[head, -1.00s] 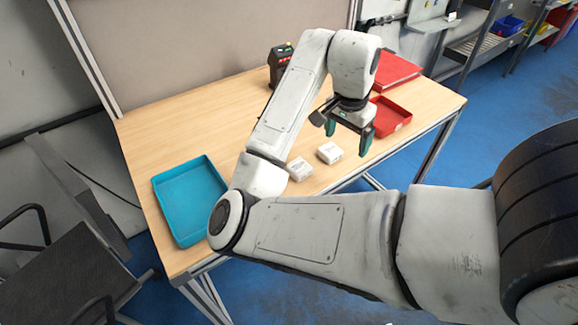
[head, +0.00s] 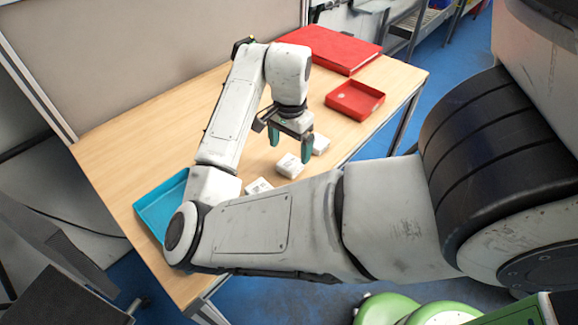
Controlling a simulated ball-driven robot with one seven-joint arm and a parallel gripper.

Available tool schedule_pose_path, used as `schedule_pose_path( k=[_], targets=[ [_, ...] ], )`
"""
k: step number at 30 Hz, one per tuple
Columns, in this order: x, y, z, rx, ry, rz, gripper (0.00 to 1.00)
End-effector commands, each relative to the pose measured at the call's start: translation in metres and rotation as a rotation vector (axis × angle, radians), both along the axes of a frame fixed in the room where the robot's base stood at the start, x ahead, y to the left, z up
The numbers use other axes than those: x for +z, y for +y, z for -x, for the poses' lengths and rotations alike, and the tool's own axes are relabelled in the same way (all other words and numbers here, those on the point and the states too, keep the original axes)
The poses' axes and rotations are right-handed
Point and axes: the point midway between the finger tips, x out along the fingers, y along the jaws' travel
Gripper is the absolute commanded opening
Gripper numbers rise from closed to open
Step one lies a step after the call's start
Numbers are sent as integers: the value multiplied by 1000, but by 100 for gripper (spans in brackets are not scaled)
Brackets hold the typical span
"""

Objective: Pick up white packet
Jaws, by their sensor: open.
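Three small white packets lie on the wooden table: one (head: 289,166) just below my gripper, one (head: 320,144) to its right, and one (head: 258,186) partly hidden behind my forearm. My gripper (head: 290,150) points down with its green-tipped fingers apart and nothing between them. It appears above and just behind the middle packet; the exact height gap cannot be told. The right finger overlaps the area between the middle and right packets in the picture.
A blue tray (head: 146,212) sits at the table's left, partly hidden by my arm. A small red tray (head: 338,102) and a large red box or binder (head: 335,48) lie at the right and back. The wooden table (head: 140,135) is clear at left.

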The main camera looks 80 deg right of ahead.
Motion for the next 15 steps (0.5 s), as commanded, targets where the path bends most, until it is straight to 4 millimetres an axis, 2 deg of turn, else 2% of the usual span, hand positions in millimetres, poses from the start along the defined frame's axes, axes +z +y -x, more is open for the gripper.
schedule_pose_path(
  k=[9, 15],
  targets=[
    [-39, 0, 0, 3, 2, -3, 89],
    [-51, 0, 0, 1, 0, -1, 89]
  ],
)
